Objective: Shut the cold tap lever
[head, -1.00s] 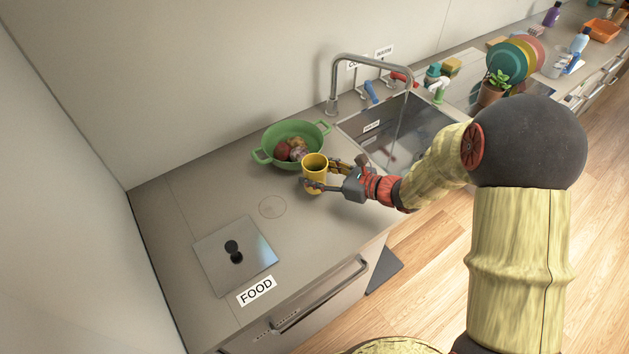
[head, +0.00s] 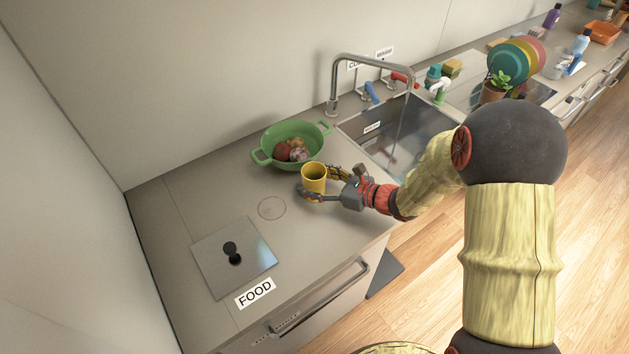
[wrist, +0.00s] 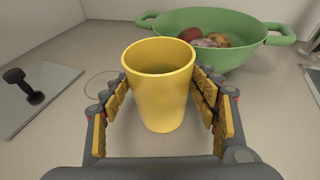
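The cold tap lever (head: 372,92) is blue and sits behind the sink, left of a red lever (head: 403,79). The grey tap (head: 375,59) arches over the sink (head: 377,127); a thin pale streak below its spout looks like running water. My gripper (head: 322,185) is at the counter left of the sink, away from the levers.
A green bowl (head: 268,151) with several round items stands just behind the cup. A metal plate with a black knob (head: 234,260) lies at the front left, by a FOOD label (head: 255,293). A plant (head: 496,88) and coloured plates (head: 518,62) stand beyond the sink.

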